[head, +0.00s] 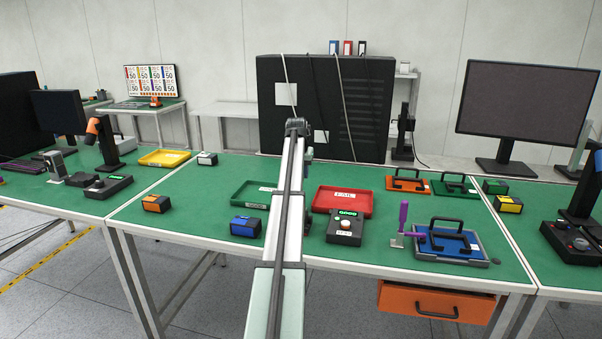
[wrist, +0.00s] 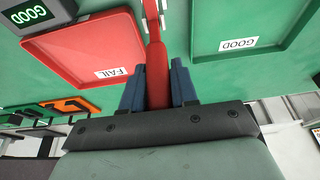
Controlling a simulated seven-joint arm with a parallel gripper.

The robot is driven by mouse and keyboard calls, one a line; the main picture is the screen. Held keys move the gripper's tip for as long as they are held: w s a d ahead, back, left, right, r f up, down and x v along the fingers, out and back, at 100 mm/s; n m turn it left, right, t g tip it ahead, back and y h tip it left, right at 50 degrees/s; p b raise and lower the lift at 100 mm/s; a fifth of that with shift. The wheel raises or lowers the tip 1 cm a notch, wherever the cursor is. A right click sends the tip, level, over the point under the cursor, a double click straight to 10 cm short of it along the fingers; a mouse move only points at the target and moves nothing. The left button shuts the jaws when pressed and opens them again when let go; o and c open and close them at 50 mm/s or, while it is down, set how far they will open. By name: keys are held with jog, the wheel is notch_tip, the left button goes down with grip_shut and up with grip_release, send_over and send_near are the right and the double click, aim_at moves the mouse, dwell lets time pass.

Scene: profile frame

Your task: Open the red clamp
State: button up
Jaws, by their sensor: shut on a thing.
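The red clamp (wrist: 157,55) shows in the wrist view as a red handle running down from the top edge. Its other end is cut off there, so I cannot tell how far the clamp is open. My gripper (wrist: 157,75) is shut on the handle, with one blue finger on each side. In the head view my own arm stands in front, and I cannot make out the red clamp.
A red FAIL tray (head: 362,204) and a green GOOD tray (head: 241,193) lie on either side of the arm. A tester box (head: 345,235) stands before the red tray. A purple-handled clamp (head: 403,217) stands beside a blue case (head: 450,248) at right.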

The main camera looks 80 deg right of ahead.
jog(key=shift+d+f+y, duration=0.3)
jog(key=shift+d+y, duration=0.4)
jog(key=shift+y, duration=0.25)
jog(key=shift+d+f+y, duration=0.25)
jog(key=shift+d+y, duration=0.45)
jog(key=shift+y, duration=0.2)
jog(key=shift+d+f+y, duration=0.3)
jog(key=shift+d+y, duration=0.4)
jog(key=shift+y, duration=0.25)
jog(key=o, duration=0.7)
jog(key=shift+a, duration=0.1)
